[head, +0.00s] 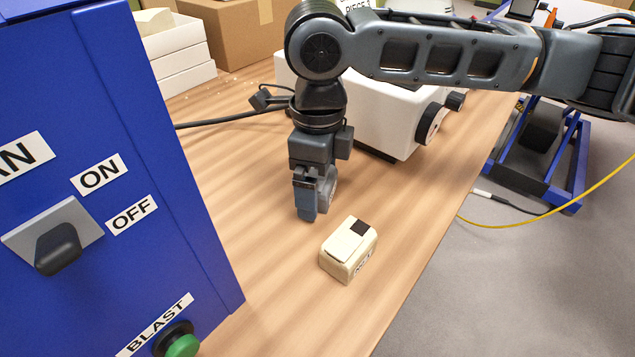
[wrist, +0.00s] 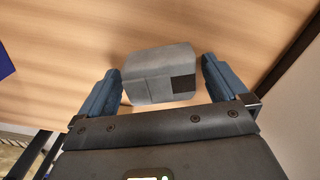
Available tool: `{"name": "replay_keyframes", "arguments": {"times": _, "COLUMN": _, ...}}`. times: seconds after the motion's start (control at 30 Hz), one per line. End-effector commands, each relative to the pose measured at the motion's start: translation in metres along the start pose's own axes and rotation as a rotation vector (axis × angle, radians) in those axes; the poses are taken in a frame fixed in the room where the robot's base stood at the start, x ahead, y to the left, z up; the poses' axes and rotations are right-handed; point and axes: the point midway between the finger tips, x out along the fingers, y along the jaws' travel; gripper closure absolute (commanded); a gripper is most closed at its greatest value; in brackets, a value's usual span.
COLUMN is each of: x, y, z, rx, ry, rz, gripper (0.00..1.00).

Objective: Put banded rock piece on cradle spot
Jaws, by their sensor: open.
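A cream block (head: 340,262) with a paler slab and a dark square on top lies on the table in the head view. A label on its side is too small to read. My gripper (head: 308,205) points down, just behind and left of the block in the picture. In the wrist view a grey-looking block (wrist: 150,78) with a dark square shows between the open fingers of my gripper (wrist: 160,85). It looks like the same block in shade, but I cannot be sure. No grip on it shows. I cannot make out bands or a marked cradle spot.
A blue cabinet (head: 190,190) with a switch and a green button (head: 182,346) stands close on the left. A white machine (head: 385,105) with dark knobs stands behind my gripper. Cardboard boxes (head: 235,35) are at the back. Bare table (head: 290,305) surrounds the block; its edge is right.

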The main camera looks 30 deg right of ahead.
Motion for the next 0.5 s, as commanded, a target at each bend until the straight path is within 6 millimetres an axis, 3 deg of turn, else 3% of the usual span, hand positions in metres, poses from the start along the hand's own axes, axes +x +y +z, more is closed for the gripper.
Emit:
{"name": "replay_keyframes", "arguments": {"times": 0.2, "x": 0.0005, "y": -0.0001, "z": 0.0000, "rx": 0.001, "ry": 0.000, "rz": 0.000, "gripper": 0.01}}
{"name": "replay_keyframes", "arguments": {"times": 0.5, "x": 0.0002, "y": 0.0000, "z": 0.0000, "rx": 0.001, "ry": 0.000, "rz": 0.000, "gripper": 0.30}}
